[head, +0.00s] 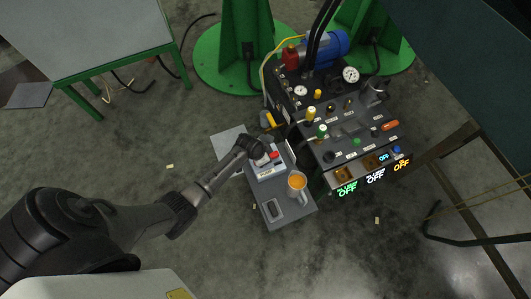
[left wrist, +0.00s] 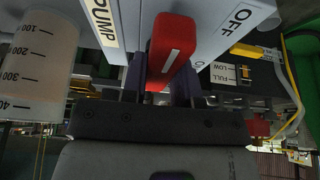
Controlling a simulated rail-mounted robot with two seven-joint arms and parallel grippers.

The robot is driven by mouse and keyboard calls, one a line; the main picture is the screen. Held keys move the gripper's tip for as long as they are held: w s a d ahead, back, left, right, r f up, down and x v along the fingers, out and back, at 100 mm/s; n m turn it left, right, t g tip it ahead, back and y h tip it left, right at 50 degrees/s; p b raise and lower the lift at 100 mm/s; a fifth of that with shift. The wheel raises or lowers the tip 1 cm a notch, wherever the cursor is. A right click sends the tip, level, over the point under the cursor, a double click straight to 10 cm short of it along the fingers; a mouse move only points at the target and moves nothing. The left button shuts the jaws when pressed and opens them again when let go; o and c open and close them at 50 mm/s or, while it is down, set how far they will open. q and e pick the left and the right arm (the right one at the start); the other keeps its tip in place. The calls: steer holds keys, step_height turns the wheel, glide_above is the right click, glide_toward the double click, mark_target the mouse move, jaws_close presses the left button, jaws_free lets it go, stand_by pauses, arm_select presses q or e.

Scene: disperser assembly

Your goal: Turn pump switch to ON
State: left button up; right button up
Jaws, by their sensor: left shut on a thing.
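The pump switch box (head: 268,173) is pale and sits on a small grey table. Its red switch knob (head: 274,155) shows beside my left gripper (head: 264,156). In the left wrist view the red knob (left wrist: 173,42), with a white line on it, stands between the fingers of my left gripper (left wrist: 160,85), which is shut on it. A PUMP label (left wrist: 103,22) is left of the knob and an OFF label (left wrist: 238,18) is right of it. My right gripper is in neither view.
A cup of orange liquid (head: 297,184) stands close to the switch box; a graduated beaker (left wrist: 38,65) shows beside it in the wrist view. The pump machine (head: 350,135), with knobs, gauges and lit OFF displays (head: 375,176), stands to the right.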

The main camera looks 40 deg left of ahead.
arm_select(q)
steer(key=shift+c, duration=0.5)
